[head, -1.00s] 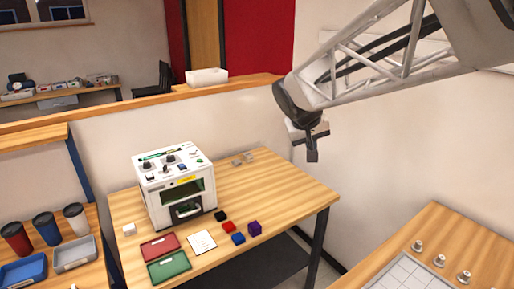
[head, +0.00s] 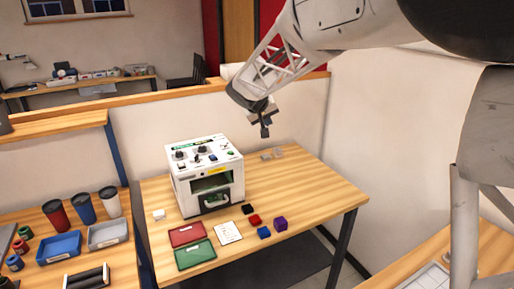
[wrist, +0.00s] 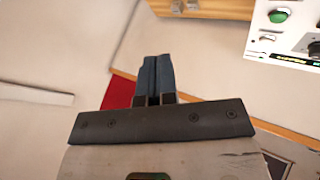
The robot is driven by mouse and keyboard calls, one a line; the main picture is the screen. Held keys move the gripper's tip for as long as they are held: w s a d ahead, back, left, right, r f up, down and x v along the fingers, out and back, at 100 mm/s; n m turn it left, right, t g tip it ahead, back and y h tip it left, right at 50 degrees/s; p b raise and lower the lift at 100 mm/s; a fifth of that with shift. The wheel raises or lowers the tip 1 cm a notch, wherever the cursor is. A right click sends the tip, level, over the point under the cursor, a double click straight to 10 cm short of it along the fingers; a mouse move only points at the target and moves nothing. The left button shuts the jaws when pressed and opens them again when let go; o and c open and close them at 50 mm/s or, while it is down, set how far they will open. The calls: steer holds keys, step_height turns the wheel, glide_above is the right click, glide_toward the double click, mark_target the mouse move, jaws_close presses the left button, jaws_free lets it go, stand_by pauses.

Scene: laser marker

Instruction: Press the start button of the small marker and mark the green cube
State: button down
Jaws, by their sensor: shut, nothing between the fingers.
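The small marker (head: 207,198) is a white box with knobs and buttons on top, a tinted window and a front handle; it stands at the back left of the wooden table. Part of its top shows at the upper right of the wrist view, with a round green button (wrist: 279,15). My gripper (head: 265,131) is in the air, above and to the right of the marker, touching nothing. In the wrist view its dark fingers (wrist: 153,62) are together and empty.
Black (head: 247,209), red (head: 254,219), blue (head: 264,232) and purple (head: 281,224) cubes lie right of a white card (head: 228,232). Red (head: 187,234) and green (head: 195,255) trays lie in front of the marker.

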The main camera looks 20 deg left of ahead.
steer(key=n+t+y, duration=0.1)
steer(key=n, duration=0.1)
glide_above(229, 152)
step_height(229, 152, down, 4)
steer(key=shift+a+r, duration=0.1)
steer(key=shift+r, duration=0.05)
steer(key=shift+f, duration=0.2)
steer(key=shift+f, duration=4.2)
steer(key=shift+f, duration=0.2)
steer(key=shift+f, duration=0.25)
steer(key=shift+f, duration=0.4)
steer(key=shift+r, duration=0.85)
